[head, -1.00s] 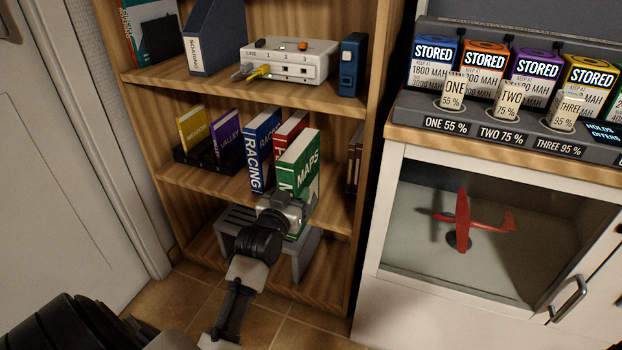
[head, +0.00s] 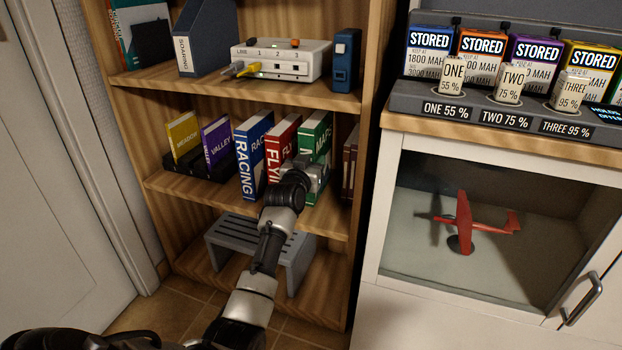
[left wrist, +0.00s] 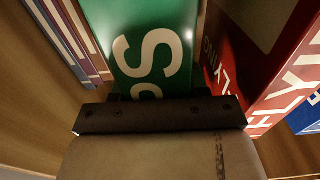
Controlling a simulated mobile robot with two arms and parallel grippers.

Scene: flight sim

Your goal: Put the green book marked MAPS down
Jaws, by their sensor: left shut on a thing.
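The green book marked MAPS (head: 318,134) stands upright on the middle shelf's row, just right of the red book. It also fills the top middle of the left wrist view (left wrist: 145,45). My left gripper (head: 311,176) is shut on its lower spine. The gripper and my arm hide the book's bottom in the head view, so I cannot tell whether it touches the shelf board (head: 220,196). In the left wrist view a dark finger bar (left wrist: 160,115) crosses the spine. My right gripper is not in view.
The red FLYING book (head: 281,150) and blue RACING book (head: 250,160) stand to the left; brown books (head: 349,165) stand to the right. A grey stool (head: 240,246) sits below. A white cabinet (head: 395,210) stands right of the bookcase.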

